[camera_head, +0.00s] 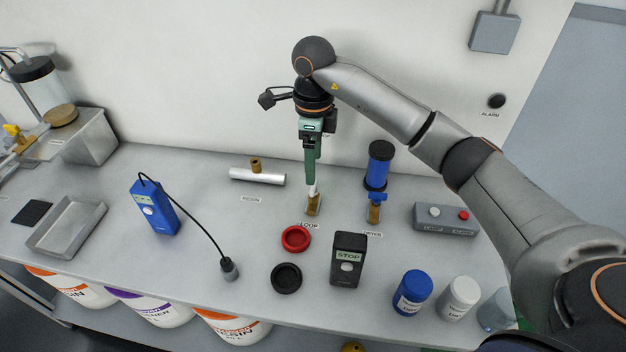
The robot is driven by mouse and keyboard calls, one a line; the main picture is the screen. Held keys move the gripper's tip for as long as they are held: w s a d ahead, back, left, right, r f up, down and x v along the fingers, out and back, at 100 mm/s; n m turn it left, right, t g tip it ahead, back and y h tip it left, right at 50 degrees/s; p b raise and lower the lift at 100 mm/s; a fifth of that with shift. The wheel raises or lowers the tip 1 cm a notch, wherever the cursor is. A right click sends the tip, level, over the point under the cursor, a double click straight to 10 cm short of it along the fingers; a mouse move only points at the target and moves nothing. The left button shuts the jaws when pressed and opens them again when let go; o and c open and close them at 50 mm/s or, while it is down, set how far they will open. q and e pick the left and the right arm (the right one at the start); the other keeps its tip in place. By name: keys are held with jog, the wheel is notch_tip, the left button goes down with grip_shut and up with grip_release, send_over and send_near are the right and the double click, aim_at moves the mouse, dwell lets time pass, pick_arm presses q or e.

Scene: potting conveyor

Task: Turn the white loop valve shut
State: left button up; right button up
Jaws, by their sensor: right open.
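The loop valve stands on the bench behind the "LOOP" label, in the middle of the head view. Its brass body (313,207) is upright, and a small part of its white handle (312,190) shows above it. My right gripper (312,182) points straight down over the valve, with its green fingers at the white handle. The right jaws are open. The fingers hide part of the handle, so I cannot tell its exact angle or whether they touch it. My left gripper is not in view.
A blue-handled brass valve (375,205) with a blue cylinder (378,165) behind it stands to the right. A red ring (296,239), a black ring (286,278) and a black STOP device (348,260) are in front.

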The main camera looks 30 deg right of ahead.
aim_at(313, 189)
notch_tip(313, 189, down, 6)
jog(key=shift+f, duration=0.1)
jog(key=shift+c, duration=0.2)
grip_shut()
dwell(0.6)
